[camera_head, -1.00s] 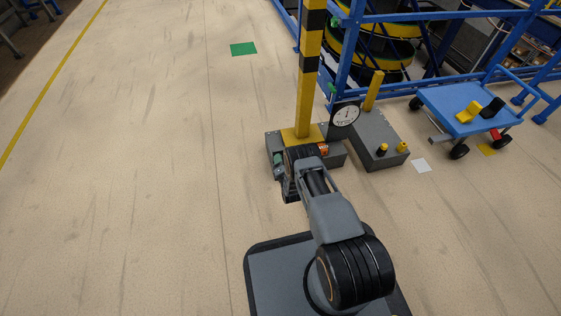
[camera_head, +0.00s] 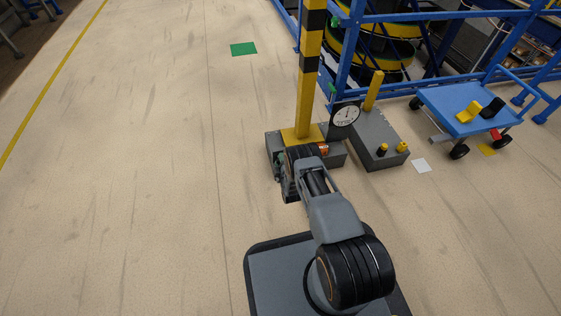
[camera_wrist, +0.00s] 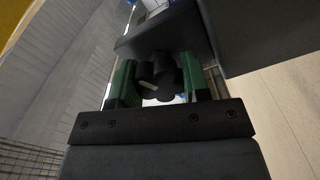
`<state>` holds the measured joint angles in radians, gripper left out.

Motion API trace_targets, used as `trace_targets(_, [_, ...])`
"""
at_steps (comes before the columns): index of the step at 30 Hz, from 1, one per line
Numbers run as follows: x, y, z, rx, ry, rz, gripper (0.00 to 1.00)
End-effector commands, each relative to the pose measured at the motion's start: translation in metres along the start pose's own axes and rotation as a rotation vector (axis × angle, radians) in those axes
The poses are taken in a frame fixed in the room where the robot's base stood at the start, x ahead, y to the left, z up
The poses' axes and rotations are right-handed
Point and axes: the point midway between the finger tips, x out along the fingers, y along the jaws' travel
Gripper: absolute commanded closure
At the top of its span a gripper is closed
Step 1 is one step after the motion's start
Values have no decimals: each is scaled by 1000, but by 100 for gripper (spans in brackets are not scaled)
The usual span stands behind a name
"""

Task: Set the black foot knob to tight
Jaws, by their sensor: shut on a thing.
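The black foot knob (camera_wrist: 158,78) shows in the wrist view between the two green-padded fingers of my gripper (camera_wrist: 156,84). The gripper is shut on it, with one finger on each side. A pale pointer line marks the knob's face and slants in this view. Any tight or loose marking is not readable. In the head view my arm covers the knob, and the gripper's end is at the grey base block (camera_head: 333,158) of the yellow-and-black post (camera_head: 310,85).
A round white dial (camera_head: 345,115) stands behind the base block. To its right is a grey box (camera_head: 378,143) with black and yellow knobs. A blue cart (camera_head: 462,108) stands farther right, by a blue frame (camera_head: 410,17).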

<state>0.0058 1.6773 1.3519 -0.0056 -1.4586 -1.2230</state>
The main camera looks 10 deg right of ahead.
Motion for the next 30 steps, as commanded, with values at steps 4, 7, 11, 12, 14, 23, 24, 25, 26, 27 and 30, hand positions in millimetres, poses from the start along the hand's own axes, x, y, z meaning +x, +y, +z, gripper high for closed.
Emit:
trace_targets(4, [-1, -1, -1, 139, 2, -3, 80])
trace_targets(7, [-1, -1, -1, 234, 2, -3, 80])
trace_targets(11, [-1, -1, -1, 358, 1, -3, 80])
trace_targets(12, [-1, -1, -1, 396, 1, -3, 80])
trace_targets(14, [-1, -1, -1, 453, 1, -3, 80])
trace_targets(23, [-1, -1, 0, 738, 1, -3, 80])
trace_targets(24, [-1, -1, 0, 776, 0, -3, 80])
trace_targets(25, [-1, -1, 0, 804, 0, -3, 80])
trace_targets(26, [-1, -1, 0, 833, 0, -3, 80])
trace_targets(27, [-1, -1, 0, 871, 0, -3, 80])
trace_targets(30, [-1, -1, 0, 965, 0, -3, 80])
